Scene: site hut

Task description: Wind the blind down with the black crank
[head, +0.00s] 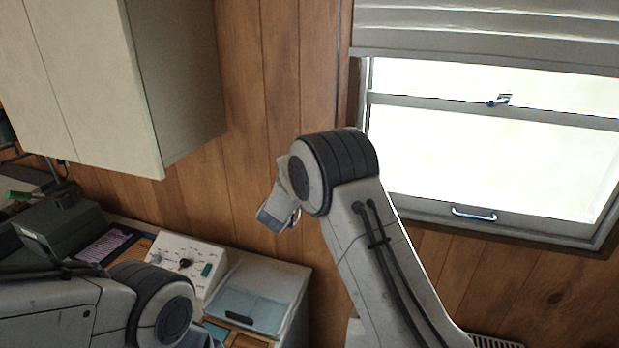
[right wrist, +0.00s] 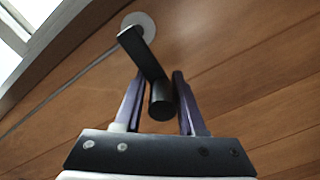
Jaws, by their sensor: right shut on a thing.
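The black crank (right wrist: 143,52) shows in the right wrist view, fixed to the wood wall by a round pale plate. Its arm slants down to the right and ends in a round black handle. My right gripper (right wrist: 159,88) has its two purple fingers on either side of the handle and is shut on it. In the head view my right arm hides the crank. The pale blind (head: 488,25) covers the top of the window (head: 480,160), its lower edge just above the upper sash. My left arm is at the lower left of the head view; its gripper is out of view.
A beige wall cabinet (head: 170,90) hangs at the upper left. Below it, a white control box (head: 182,262) with knobs and a grey lidded case (head: 255,292) stand on the worktop. The window has a latch (head: 499,101) and a pull handle (head: 473,214).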

